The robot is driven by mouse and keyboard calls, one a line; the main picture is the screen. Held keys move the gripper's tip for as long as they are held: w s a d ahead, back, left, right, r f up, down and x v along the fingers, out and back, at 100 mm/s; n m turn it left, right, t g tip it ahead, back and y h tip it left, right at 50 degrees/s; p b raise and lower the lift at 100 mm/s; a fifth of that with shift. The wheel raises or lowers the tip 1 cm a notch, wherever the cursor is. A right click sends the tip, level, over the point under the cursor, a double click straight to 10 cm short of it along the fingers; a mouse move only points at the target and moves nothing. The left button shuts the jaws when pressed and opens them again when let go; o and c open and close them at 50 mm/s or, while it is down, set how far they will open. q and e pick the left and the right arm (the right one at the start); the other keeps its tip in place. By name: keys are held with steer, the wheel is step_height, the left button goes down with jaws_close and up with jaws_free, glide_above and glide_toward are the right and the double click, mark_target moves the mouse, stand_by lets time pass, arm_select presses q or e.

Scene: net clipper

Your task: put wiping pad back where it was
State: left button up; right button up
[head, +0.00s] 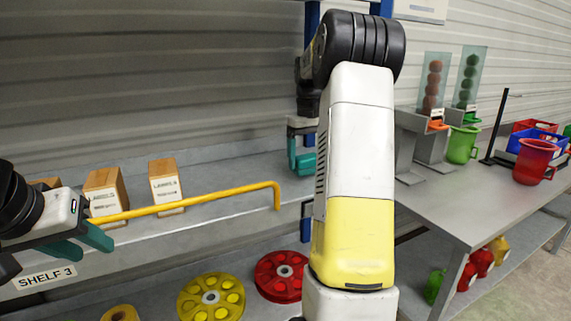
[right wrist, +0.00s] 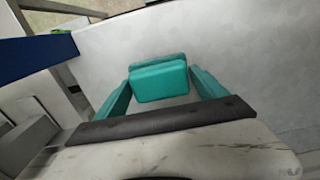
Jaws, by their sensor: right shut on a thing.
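The wiping pad (right wrist: 160,82) is a teal block, seen between the two teal fingers of my right gripper (right wrist: 163,95) in the right wrist view. My right gripper is shut on it, over a pale grey surface (right wrist: 225,40). In the head view my right gripper (head: 302,155) is at the right end of the long shelf, partly behind my arm. There the pad cannot be told apart from the teal fingers. My left gripper (head: 82,243) is at the lower left by the shelf's front edge, its teal fingers apart with nothing seen between them.
A yellow hooked rod (head: 190,202) runs along the shelf front, close to my left gripper. Wooden blocks (head: 166,186) stand on the shelf (head: 235,176). Yellow and red wheels (head: 280,277) lie below. A grey table (head: 465,200) at right holds a red jug (head: 534,162) and a green jug (head: 462,145).

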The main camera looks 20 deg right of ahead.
mark_target(307, 156)
steer(key=shift+f, duration=0.95)
steer(key=o, duration=1.1)
step_height(307, 156, up, 10)
steer(key=shift+r, duration=0.25)
steer(key=shift+s+a+r, duration=0.1)
steer(key=shift+r, duration=0.6)
steer(key=s+a+f+t, duration=0.2)
steer(key=s+a, duration=0.5)
steer(key=s, duration=0.1)
steer(key=s+a+f+t+y, duration=0.1)
steer(key=s+a+f+t, duration=0.1)
steer(key=s+a, duration=0.5)
steer(key=s+a+f+t+y, duration=0.1)
steer(key=s+a+f+t, duration=0.1)
steer(key=s+a, duration=0.5)
steer(key=shift+s+a+f, duration=0.1)
steer(key=shift+s+f, duration=0.1)
steer(key=shift+s, duration=0.4)
steer(key=shift+s+a+f, duration=0.1)
steer(key=shift+s+f, duration=0.15)
steer(key=shift+s, duration=0.3)
steer(key=shift+s+a+f, duration=0.1)
steer(key=shift+s+f, duration=0.1)
steer(key=shift+s, duration=0.4)
